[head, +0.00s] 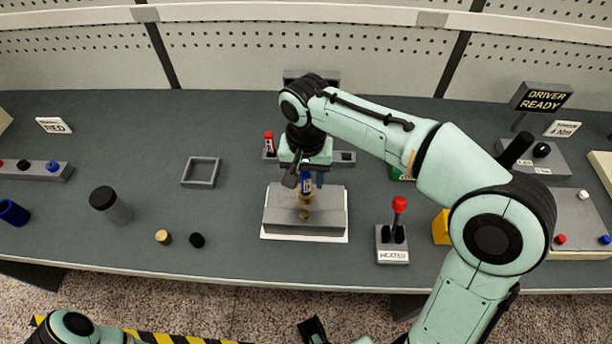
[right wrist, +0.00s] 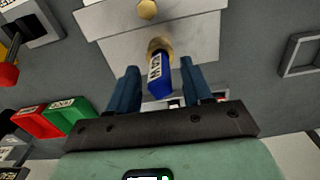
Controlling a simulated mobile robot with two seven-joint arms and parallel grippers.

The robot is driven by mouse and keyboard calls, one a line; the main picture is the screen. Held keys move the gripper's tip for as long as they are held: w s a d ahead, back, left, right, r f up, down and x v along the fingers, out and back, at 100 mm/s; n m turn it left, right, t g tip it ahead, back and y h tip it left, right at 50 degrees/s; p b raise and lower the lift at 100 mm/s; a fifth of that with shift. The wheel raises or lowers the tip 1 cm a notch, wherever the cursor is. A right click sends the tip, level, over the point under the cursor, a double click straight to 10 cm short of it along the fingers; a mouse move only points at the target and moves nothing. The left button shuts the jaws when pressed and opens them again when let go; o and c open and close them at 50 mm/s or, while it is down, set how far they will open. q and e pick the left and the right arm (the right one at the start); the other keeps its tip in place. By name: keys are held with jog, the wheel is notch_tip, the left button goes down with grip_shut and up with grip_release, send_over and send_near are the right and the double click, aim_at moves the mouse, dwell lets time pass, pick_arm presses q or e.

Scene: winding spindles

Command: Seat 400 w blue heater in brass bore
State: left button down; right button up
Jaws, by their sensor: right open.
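The blue heater (right wrist: 160,82), with a white printed label, stands at the brass bore (right wrist: 160,46) with its lower end in or at the brass ring. How deep it sits I cannot tell. In the head view the heater (head: 306,182) shows partly behind my gripper, above the brass part (head: 306,199) on the grey block (head: 275,212). My right gripper (head: 305,178) is open above the block. In the right wrist view its two blue fingers (right wrist: 160,78) are on either side of the heater, with gaps visible.
A red heater (head: 268,144) stands in a rack behind the block. A HEATER lever box (head: 392,245) with a red knob is to the right. A square grey frame (head: 201,172), a dark-capped cylinder (head: 112,206) and small brass and black pieces are to the left.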

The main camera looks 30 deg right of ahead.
notch_tip(320, 180, up, 13)
jog(key=p, duration=0.3)
jog(key=shift+f, duration=0.15)
dwell(0.5)
